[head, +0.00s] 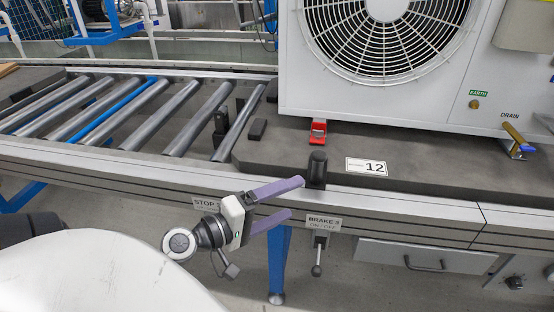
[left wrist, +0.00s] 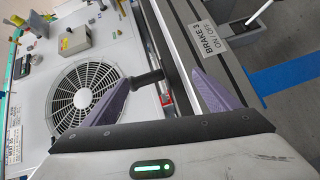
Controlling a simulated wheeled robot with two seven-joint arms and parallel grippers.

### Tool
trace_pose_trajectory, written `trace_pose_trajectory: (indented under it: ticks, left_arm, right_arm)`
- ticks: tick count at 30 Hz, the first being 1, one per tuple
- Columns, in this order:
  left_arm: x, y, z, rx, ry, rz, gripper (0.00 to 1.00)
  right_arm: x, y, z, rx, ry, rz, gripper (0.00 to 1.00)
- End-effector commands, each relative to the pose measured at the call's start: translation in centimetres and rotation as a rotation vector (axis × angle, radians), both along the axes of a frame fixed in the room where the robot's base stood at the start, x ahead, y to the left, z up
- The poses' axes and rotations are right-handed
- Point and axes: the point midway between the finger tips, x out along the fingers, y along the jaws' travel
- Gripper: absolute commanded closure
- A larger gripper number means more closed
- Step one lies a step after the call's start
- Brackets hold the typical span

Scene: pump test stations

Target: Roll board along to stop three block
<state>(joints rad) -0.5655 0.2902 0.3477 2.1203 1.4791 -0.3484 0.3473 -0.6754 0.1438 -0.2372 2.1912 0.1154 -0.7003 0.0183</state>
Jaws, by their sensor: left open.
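The dark grey board (head: 430,178) lies on the conveyor and carries a large white fan unit (head: 290,60). A black upright post (head: 316,168) stands at the board's front edge. My left gripper (head: 291,199) is open at the conveyor's front side, its purple fingers pointing toward the post. In the left wrist view, the post (left wrist: 149,79) shows between the spread fingers (left wrist: 168,82), with nothing gripped. A small black upright block (head: 220,120) stands between rollers just left of the board. I cannot tell whether it is the stop three block. My right gripper is out of view.
Bare rollers (head: 180,118), one of them blue (head: 117,111), run left of the board. A STOP label (head: 206,203) is partly covered by my left gripper. A BRAKE 3 label (head: 323,223) has a lever (head: 317,258) below it. A red clamp (head: 318,131) sits at the unit's foot.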

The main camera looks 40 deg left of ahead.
Motion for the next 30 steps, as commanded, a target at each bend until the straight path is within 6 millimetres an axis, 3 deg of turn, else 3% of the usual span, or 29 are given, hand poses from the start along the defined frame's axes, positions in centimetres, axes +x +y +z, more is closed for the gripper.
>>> trace_pose_trajectory:
  ticks: [1,7,11,21,30]
  left_arm:
    - [0.3,0.9,0.2,-0.057,-0.031,0.014,0.18]
    - [0.8,2.4,2.4,-0.173,-0.083,0.038,0.18]
    - [2.2,2.2,2.9,-0.179,-0.085,0.037,0.18]
    - [8.1,1.4,2.8,-0.176,-0.086,0.038,0.18]
    - [10.6,0.9,2.5,-0.177,-0.082,0.037,0.18]
  right_arm:
    - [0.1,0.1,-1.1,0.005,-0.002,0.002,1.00]
    - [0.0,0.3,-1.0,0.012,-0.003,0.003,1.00]
    - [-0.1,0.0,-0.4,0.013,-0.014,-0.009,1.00]
    - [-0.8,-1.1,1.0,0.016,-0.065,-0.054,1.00]
    - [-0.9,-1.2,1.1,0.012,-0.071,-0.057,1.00]
